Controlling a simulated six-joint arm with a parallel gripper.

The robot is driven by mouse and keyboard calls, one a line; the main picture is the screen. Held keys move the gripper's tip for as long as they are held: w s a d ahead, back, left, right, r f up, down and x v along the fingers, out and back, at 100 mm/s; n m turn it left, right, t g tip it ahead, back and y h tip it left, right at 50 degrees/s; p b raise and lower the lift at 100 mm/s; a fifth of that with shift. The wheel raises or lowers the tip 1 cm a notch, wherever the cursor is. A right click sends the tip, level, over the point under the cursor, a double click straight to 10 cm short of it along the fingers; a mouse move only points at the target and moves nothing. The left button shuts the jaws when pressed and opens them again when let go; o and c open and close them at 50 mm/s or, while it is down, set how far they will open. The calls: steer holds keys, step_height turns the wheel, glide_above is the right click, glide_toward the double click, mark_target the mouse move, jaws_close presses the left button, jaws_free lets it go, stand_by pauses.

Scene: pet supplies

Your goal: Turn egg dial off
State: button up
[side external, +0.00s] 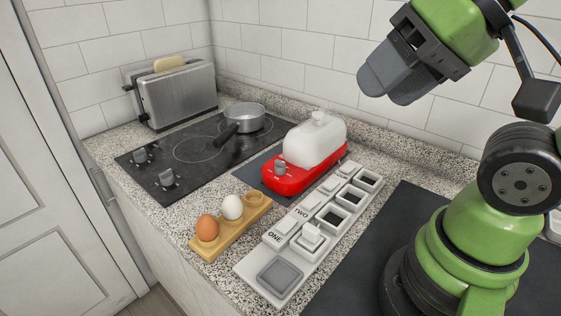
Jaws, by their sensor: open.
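A red egg cooker (287,178) with a white domed lid (315,140) stands on a dark mat on the counter. Its grey dial (280,168) sticks up on the red front end; its exact setting is too small to read. My gripper (386,88) is open and empty, high in the air to the right of the cooker and above it. It is well apart from the dial and touches nothing.
A black cooktop (160,170) with two knobs and a small pot (244,117) lies left of the cooker. A toaster (178,97) stands behind it. A wooden egg holder (231,233) with two eggs and a white panel (279,288) with labelled buttons sit in front.

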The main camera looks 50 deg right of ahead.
steer(key=w+d+m+g, duration=0.2)
steer(key=w+m, duration=0.1)
steer(key=w, duration=0.4)
steer(key=m+g+h, duration=0.2)
steer(key=m+g, duration=0.3)
steer(key=m, duration=0.4)
glide_above(280, 161)
step_height(280, 161, down, 16)
steer(key=shift+f, duration=0.65)
step_height(280, 161, down, 9)
steer(key=shift+f, duration=0.1)
